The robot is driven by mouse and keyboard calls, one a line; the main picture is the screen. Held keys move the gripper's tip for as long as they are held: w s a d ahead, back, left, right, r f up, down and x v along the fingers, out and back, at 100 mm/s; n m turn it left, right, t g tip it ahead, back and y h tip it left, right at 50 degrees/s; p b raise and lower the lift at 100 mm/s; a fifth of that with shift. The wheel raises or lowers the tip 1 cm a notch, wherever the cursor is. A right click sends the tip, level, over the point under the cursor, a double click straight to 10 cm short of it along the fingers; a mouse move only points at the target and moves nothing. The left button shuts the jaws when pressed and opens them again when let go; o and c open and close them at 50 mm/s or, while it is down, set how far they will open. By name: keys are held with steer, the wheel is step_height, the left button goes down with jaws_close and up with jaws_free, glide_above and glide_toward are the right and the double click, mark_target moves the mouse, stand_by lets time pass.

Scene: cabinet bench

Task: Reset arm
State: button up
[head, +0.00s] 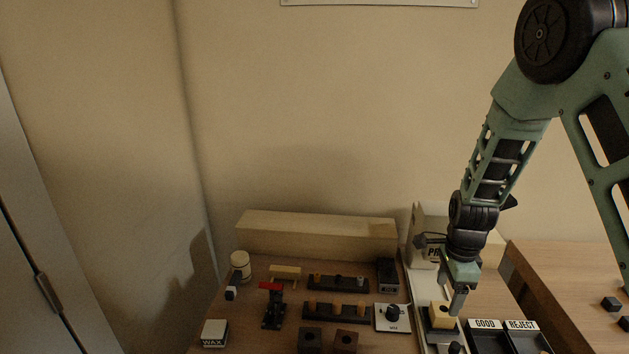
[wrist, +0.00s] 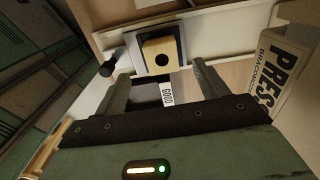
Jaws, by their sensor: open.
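My gripper (head: 457,300) is at the end of my arm, which reaches down from the upper right over the bench. In the wrist view its two fingers (wrist: 162,82) are spread apart with nothing between them. A light wooden block (head: 442,313) with a round dark hole sits in a dark square holder on the white press base. The block also shows beyond the fingertips in the wrist view (wrist: 160,56). In the head view the gripper is close to the block and overlaps its right side; I cannot tell whether they touch.
The PRESS box (wrist: 280,65) stands at the right in the wrist view. Dark trays marked GOOD (head: 486,338) and REJECT (head: 525,338) lie to the right. Peg racks (head: 337,313), a knob box (head: 393,317) and a WAX tin (head: 214,333) are to the left.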

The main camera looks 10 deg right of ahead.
steer(key=s+a+r+n+y, duration=0.1)
steer(key=s+a+r+n, duration=0.2)
steer(key=a+r+n, duration=0.4)
steer(key=s+a+r+n, duration=0.2)
steer(key=s+a+n, duration=0.15)
steer(key=a, duration=0.55)
steer(key=s+a+r+n, duration=0.4)
steer(key=s+n, duration=0.5)
steer(key=s+a+r+n, duration=0.4)
steer(key=s+n, duration=0.4)
steer(key=n, duration=0.1)
steer(key=shift+s, duration=0.35)
